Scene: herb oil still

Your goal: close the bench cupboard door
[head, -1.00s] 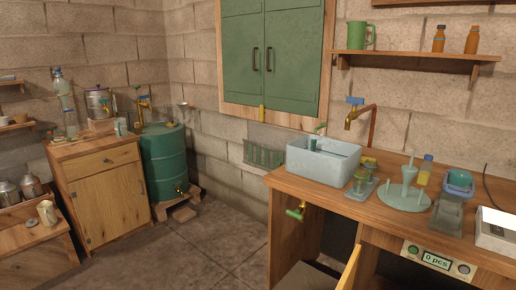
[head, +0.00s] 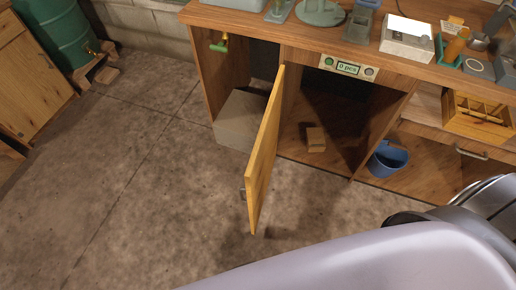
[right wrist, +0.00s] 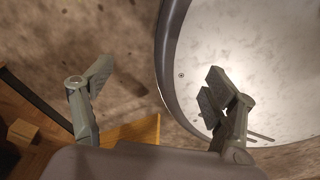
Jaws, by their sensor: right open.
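The bench cupboard door (head: 265,152) is a yellow wooden panel. In the head view it stands wide open, swung out from the bench front over the floor. Its small metal handle (head: 243,193) is on the left face near the free edge. The cupboard opening (head: 262,62) beside it shows a grey box inside. In the right wrist view part of the yellow door (right wrist: 143,131) shows just beyond the hand. My right gripper (right wrist: 158,76) is open and empty, its fingers spread wide above the floor. My left gripper is out of view.
The floor (head: 130,190) left of the door is clear.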

